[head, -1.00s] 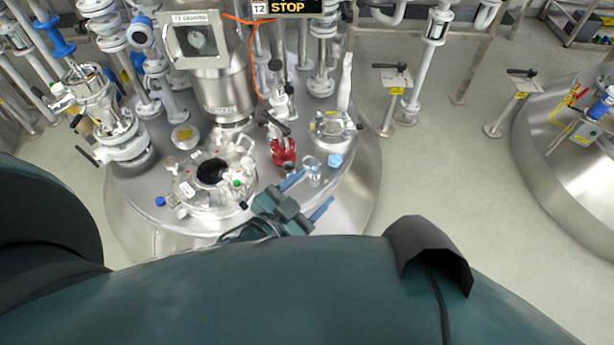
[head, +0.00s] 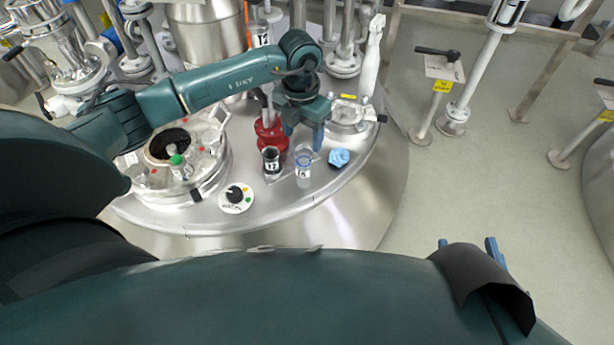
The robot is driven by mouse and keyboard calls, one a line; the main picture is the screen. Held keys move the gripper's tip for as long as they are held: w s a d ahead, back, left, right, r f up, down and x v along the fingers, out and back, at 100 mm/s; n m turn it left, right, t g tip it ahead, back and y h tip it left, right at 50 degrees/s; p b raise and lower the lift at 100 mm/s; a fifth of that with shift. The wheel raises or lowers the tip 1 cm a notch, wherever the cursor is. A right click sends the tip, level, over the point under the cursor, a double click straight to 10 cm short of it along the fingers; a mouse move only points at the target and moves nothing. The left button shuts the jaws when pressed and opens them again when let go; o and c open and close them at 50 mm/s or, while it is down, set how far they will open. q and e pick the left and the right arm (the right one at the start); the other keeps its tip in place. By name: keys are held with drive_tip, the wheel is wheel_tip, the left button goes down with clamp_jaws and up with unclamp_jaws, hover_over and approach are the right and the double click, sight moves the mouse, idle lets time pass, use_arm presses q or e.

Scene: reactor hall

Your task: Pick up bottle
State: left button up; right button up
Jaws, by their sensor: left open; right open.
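A small clear bottle with a green cap (head: 177,168) stands at the rim of the round open hatch on the vessel top. A clear container with a blue rim (head: 303,163) and a dark labelled jar (head: 271,160) stand side by side to its right. I cannot tell which of these is the task's bottle. My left gripper (head: 303,136) points down, open, just behind and above the clear container, and I see nothing held. My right gripper (head: 468,243) shows only its blue fingertips at the lower right, apart and away from the vessel; the rest is hidden.
The steel vessel top (head: 290,198) carries a red fitting (head: 268,136), a crumpled blue item (head: 339,157), a round knob panel (head: 236,198) and the hatch (head: 190,188). Pipes and a steel housing (head: 203,35) crowd the back. The floor (head: 480,170) at right has valve stands (head: 438,85).

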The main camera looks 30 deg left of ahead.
sight(302, 156)
use_arm(q)
wheel_tip(302, 156, down, 8)
drive_tip(key=shift+a+r+b, duration=0.1)
drive_tip(key=shift+b, duration=0.95)
wheel_tip(302, 156, down, 5)
drive_tip(key=shift+f+b, duration=0.15)
drive_tip(key=shift+b, duration=0.75)
use_arm(e)
drive_tip(key=shift+a+r+n+t+y, duration=0.1)
drive_tip(key=shift+a+n+t+y, duration=0.5)
drive_tip(key=shift+y, duration=0.4)
use_arm(q)
drive_tip(key=shift+c, duration=0.2)
drive_tip(key=shift+w, duration=0.1)
drive_tip(key=c, duration=1)
use_arm(e)
drive_tip(key=shift+s, duration=0.1)
